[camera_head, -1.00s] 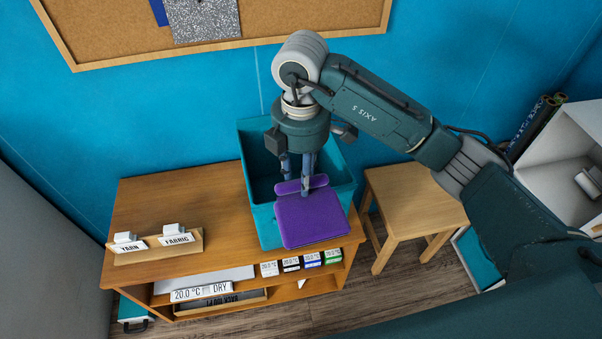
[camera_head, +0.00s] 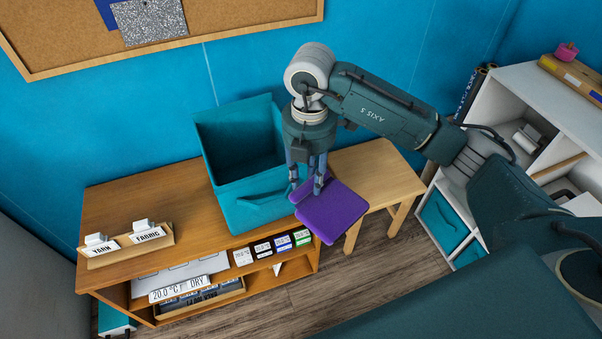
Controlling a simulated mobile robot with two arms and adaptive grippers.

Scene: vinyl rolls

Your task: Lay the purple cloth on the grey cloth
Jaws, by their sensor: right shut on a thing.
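The purple cloth (camera_head: 333,212) is a flat folded square held in my right gripper (camera_head: 307,190). The gripper points down and is shut on the cloth's upper left edge. The cloth hangs in the air in front of the teal bin and over the near left part of a small wooden stool. A grey speckled cloth-like sheet (camera_head: 149,20) is on the cork board on the wall; I cannot tell whether it is the task's grey cloth. My left gripper is not in view.
An open teal fabric bin (camera_head: 240,165) stands on the wooden cabinet (camera_head: 130,205). A wooden stool (camera_head: 372,172) stands to its right. A sign holder (camera_head: 125,246) reads YARN and FABRIC. White shelves (camera_head: 515,100) stand at the right.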

